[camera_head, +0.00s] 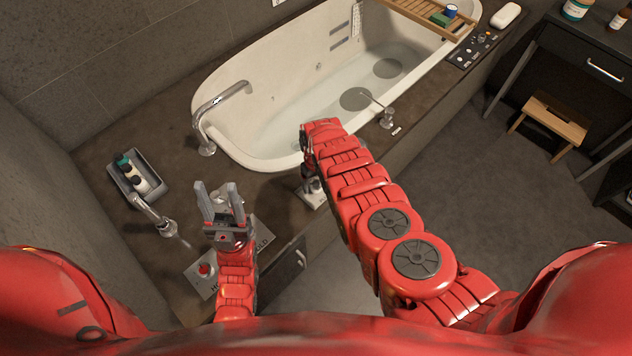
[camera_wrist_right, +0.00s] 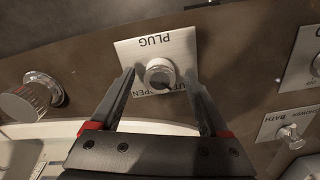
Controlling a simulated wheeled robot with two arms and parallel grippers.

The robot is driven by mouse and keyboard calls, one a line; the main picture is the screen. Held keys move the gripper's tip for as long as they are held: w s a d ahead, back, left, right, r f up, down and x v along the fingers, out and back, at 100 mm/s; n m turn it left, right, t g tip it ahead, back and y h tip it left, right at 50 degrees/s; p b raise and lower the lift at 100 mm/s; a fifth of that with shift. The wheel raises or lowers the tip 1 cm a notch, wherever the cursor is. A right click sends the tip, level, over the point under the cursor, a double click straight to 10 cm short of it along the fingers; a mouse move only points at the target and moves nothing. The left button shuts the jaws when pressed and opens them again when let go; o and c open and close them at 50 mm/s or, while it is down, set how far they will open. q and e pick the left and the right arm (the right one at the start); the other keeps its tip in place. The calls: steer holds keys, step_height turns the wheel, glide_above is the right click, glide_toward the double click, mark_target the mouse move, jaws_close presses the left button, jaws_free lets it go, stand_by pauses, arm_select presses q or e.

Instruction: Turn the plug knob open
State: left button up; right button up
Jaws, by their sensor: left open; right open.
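The plug knob (camera_wrist_right: 160,75) is a round pale knob with a dark mark, on a light plate (camera_wrist_right: 186,48) lettered PLUG. In the right wrist view the plate is upside down, and its lower lettering, ending in OPEN, is partly covered. My right gripper (camera_wrist_right: 160,80) is open, with one finger on each side of the knob; I cannot tell whether they touch it. In the head view this plate (camera_head: 309,199) shows beside the tub, partly behind my right arm. My left gripper (camera_head: 218,190) is open and empty above the counter to the left.
A filled bathtub (camera_head: 275,95) lies behind, with a tall faucet (camera_head: 208,125) at its left rim. A plate with a red knob (camera_head: 204,269) is by my left gripper. A bottle tray (camera_head: 137,178) stands left.

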jaws_close()
stand_by(0.3)
steer(key=m, duration=0.3)
steer(key=shift+w+m, duration=0.1)
steer(key=shift+m, duration=0.2)
steer(key=m+b, duration=0.1)
steer(key=m, duration=0.3)
steer(key=shift+m, duration=0.3)
steer(key=m+b, duration=0.1)
steer(key=m, duration=0.3)
steer(key=shift+a, duration=0.1)
steer(key=shift+m+b, duration=0.6)
steer(key=shift+m, duration=1.2)
steer(key=shift+r, duration=0.1)
